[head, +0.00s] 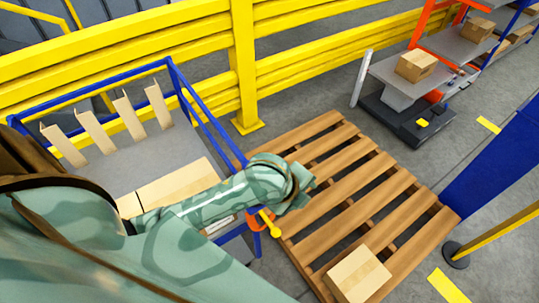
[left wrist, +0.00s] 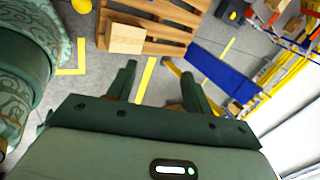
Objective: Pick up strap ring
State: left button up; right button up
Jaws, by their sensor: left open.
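An orange ring (head: 256,222) hangs by the front corner of the blue-framed cart in the head view, partly hidden behind my left forearm. A yellow rod with a round knob (head: 274,232) sticks out beside it. My left gripper (head: 303,190) is just right of and above the ring, apart from it, over the edge of the pallet. In the left wrist view its two fingers (left wrist: 158,88) are spread with nothing between them, above the floor. The ring cannot be made out there; a yellow knob (left wrist: 82,6) shows at the top edge. My right gripper is not in view.
The cart (head: 185,95) holds flat cartons (head: 178,186) and upright cardboard strips. A wooden pallet (head: 345,165) with one box (head: 357,275) lies to the right. A yellow guard rail (head: 245,60) runs behind. A blue panel (head: 500,160) stands at far right.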

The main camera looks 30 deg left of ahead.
pick_arm(q)
jog(key=w+a+r+m+g+y+p, duration=0.1)
jog(key=w+a+r+m+g, duration=0.3)
jog(key=m, duration=0.6)
jog(key=a+r+m+g+y, duration=0.1)
jog(key=a+r+m+g, duration=0.1)
jog(key=a+r+m, duration=0.5)
jog(key=f+m+b, duration=0.1)
jog(key=f, duration=0.3)
jog(key=d+f+b, duration=0.1)
jog(key=f, duration=0.3)
jog(key=f+m+b, duration=0.1)
jog(key=f, duration=0.3)
jog(key=shift+s+d+f+m, duration=0.1)
jog(key=shift+d+f+m, duration=0.05)
jog(key=shift+d+m, duration=0.2)
jog(key=f+b, duration=0.1)
jog(key=f, duration=0.4)
jog(key=shift+s+a+f+b, duration=0.1)
jog(key=shift+a+f+b, duration=0.1)
jog(key=shift+b, duration=0.15)
jog(key=shift+r, duration=0.1)
grip_shut()
